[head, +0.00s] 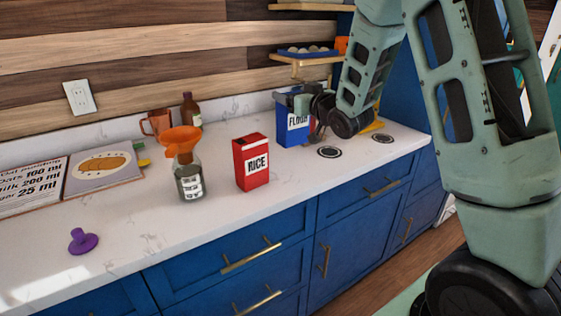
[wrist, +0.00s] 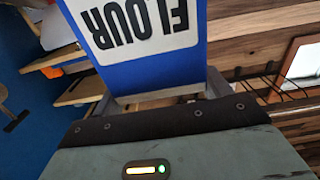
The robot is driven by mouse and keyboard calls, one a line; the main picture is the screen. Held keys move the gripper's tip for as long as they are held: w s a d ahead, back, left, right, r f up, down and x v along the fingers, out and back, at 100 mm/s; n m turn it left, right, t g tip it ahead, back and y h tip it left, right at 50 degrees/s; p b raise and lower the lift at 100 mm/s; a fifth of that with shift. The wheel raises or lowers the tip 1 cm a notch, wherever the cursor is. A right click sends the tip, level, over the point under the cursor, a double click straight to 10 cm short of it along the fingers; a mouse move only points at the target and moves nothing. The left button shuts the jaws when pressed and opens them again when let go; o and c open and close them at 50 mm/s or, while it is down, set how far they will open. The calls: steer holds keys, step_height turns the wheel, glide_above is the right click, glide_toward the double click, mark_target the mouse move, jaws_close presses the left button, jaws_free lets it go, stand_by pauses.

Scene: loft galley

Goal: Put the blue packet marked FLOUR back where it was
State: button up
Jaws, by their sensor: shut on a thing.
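The blue packet marked FLOUR (head: 292,124) is upright over the back right of the white counter in the head view. It fills the upper middle of the wrist view (wrist: 140,72), with its label toward the camera. My gripper (head: 300,103) is shut on the packet, near its upper part in the head view. The fingers are partly hidden by the packet and my wrist. I cannot tell whether the packet's base touches the counter.
A red RICE box (head: 251,162) stands left of the packet, then a glass bottle with an orange funnel (head: 183,150). Two dark round marks (head: 329,152) lie on the counter. A shelf (head: 306,59) hangs above. A purple item (head: 83,241) lies at front left, with bare counter nearby.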

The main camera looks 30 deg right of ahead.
mark_target(298, 131)
steer(key=f, duration=0.4)
steer(key=shift+w+f, duration=0.25)
steer(key=shift+f, duration=0.15)
steer(key=shift+f+p, duration=0.55)
steer(key=shift+f, duration=2.05)
steer(key=o, duration=1.4)
steer(key=shift+o, duration=0.2)
